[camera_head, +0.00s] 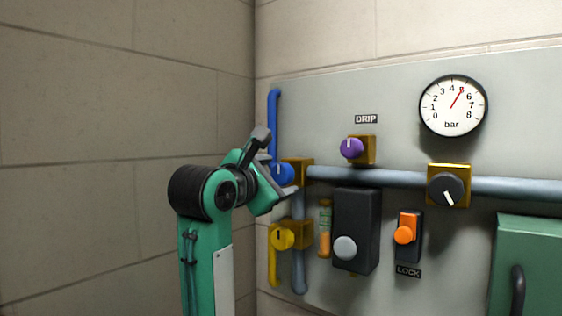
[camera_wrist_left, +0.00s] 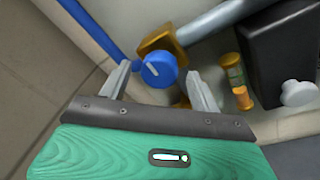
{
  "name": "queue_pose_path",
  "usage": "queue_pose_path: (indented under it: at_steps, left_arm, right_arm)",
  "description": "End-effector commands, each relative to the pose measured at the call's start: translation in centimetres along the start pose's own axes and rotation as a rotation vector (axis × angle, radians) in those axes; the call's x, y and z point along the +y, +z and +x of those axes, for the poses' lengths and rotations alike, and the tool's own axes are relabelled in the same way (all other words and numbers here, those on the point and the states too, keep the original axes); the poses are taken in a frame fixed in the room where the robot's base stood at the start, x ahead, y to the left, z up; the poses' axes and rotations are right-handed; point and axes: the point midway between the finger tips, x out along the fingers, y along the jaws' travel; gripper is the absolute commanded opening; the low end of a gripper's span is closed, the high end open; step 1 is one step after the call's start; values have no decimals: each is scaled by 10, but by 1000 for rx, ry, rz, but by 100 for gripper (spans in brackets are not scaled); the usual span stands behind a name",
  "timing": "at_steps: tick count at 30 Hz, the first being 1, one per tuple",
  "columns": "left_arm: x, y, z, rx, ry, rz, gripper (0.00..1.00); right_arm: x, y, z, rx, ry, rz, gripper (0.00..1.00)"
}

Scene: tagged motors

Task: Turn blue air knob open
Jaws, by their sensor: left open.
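The blue air knob (camera_head: 284,174) sits on a brass valve block (camera_head: 301,168) on the wall panel, below a blue pipe (camera_head: 273,115). It also shows in the left wrist view (camera_wrist_left: 158,70), round, with a pale line on its face. My left gripper (camera_head: 279,163) is open, with one finger on each side of the knob in the head view. In the left wrist view the fingertips (camera_wrist_left: 160,73) appear to the left and right of the knob. I cannot tell whether they touch it. My right gripper is not in view.
A yellow knob (camera_head: 282,237) is below. A purple knob (camera_head: 352,149), black knob (camera_head: 447,189), orange switch (camera_head: 406,233) and black box (camera_head: 356,231) are to the right. A gauge (camera_head: 453,105) hangs above. A plain wall (camera_head: 110,100) stands at left.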

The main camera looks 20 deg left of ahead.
Motion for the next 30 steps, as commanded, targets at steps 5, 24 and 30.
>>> queue_pose_path:
  at_steps: [5,24,30]
  left_arm:
    - [1,1,19,1,-1,0,64]
    - [0,0,25,0,1,0,20]
    - [0,0,25,-2,3,11,20]
  right_arm:
    - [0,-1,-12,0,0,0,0]
    - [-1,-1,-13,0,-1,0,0]
    - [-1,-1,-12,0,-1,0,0]
